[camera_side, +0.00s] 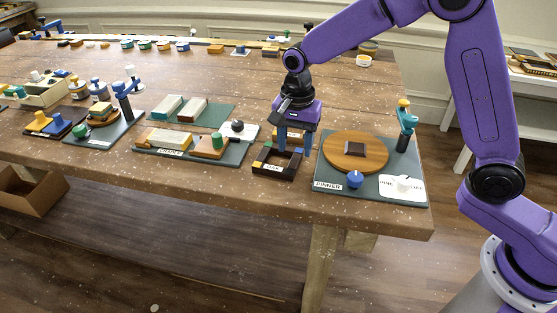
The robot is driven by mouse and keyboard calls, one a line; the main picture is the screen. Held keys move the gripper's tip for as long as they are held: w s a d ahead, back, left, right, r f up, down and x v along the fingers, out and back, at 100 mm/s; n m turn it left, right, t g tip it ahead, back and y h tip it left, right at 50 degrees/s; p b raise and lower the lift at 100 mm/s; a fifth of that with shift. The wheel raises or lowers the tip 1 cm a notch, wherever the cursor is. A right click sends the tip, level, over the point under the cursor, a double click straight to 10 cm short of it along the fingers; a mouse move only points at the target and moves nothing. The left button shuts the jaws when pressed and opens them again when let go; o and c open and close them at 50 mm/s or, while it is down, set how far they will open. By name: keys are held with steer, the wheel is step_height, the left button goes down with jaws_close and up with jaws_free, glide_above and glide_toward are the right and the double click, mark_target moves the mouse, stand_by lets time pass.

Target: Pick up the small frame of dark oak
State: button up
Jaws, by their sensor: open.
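A small dark frame (291,167) lies on the table near its front edge, between two dark green boards. It is open in the middle and has a white label on its front side; I cannot read the label surely. My gripper (295,148) points down over the frame's back part, with its blue fingers apart. Nothing shows between the fingers. I cannot tell whether the fingertips touch the frame or hang just above it. A lighter brown piece (290,134) shows behind the fingers, partly hidden by them.
To the left, a board (232,157) bears blocks and a green knob. Bare table (215,190) lies in front.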

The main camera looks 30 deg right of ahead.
mark_target(295, 161)
steer(key=shift+s+f, duration=0.1)
steer(key=shift+f, duration=1.85)
jaws_close()
steer(key=shift+r, duration=0.1)
